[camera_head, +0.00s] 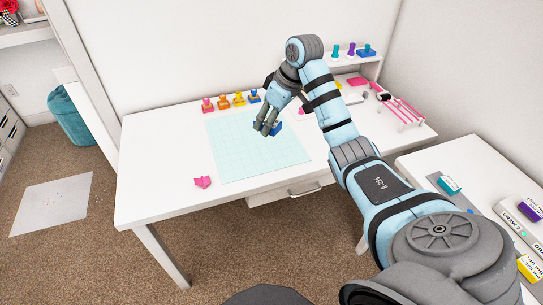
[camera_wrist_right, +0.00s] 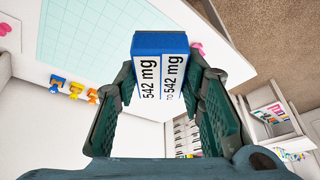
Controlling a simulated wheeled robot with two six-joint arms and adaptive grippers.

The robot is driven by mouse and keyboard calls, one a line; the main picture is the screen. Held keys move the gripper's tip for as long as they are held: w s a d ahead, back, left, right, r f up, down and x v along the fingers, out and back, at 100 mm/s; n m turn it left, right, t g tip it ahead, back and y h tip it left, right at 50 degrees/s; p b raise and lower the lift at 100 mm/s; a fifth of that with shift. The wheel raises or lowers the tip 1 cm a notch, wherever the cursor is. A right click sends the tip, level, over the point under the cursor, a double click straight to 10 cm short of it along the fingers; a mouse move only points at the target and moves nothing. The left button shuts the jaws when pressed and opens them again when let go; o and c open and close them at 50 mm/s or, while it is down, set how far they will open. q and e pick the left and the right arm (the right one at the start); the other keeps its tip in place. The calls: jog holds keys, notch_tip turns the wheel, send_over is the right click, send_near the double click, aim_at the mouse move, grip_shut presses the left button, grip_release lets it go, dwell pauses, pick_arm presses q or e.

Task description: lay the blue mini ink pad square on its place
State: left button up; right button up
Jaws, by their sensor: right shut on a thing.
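My right gripper (camera_head: 267,128) is shut on the blue mini ink pad (camera_head: 276,128) and holds it over the pale teal grid mat (camera_head: 240,165) on the white desk. In the right wrist view, the pad (camera_wrist_right: 160,43) sits between the two fingers of the gripper (camera_wrist_right: 160,78). Its blue side and white labels with black print face the camera. In the head view the fingers partly hide the pad. I cannot tell its exact height or pick out its marked place. My left gripper is not in view.
A row of colored stamps (camera_head: 239,98) stands behind the mat. A pink piece (camera_head: 202,182) lies at the desk's left front. Pink racks (camera_head: 401,110) stand right. A side table holds teal (camera_head: 449,184), purple (camera_head: 530,208) and yellow (camera_head: 528,267) pads. The desk's left is clear.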

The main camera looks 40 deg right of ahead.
jog(key=w+d+f+m+h+b, duration=0.25)
jog(key=f+m, duration=0.25)
jog(key=m, duration=0.3)
jog(key=b, duration=0.3)
send_over(269, 173)
jog(key=s, duration=0.1)
jog(key=shift+h, duration=0.35)
jog(key=f, duration=1.8)
jog(key=shift+s+a+f, duration=0.15)
jog(key=shift+a, duration=0.1)
jog(key=shift+f, duration=0.35)
pick_arm(q)
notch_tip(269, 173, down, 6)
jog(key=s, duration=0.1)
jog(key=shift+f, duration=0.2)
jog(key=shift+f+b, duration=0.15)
jog(key=shift+b, duration=0.15)
pick_arm(e)
jog(key=shift+f+t, duration=0.3)
jog(key=shift+f, duration=0.05)
jog(key=o, duration=1.1)
jog(key=shift+o, duration=0.2)
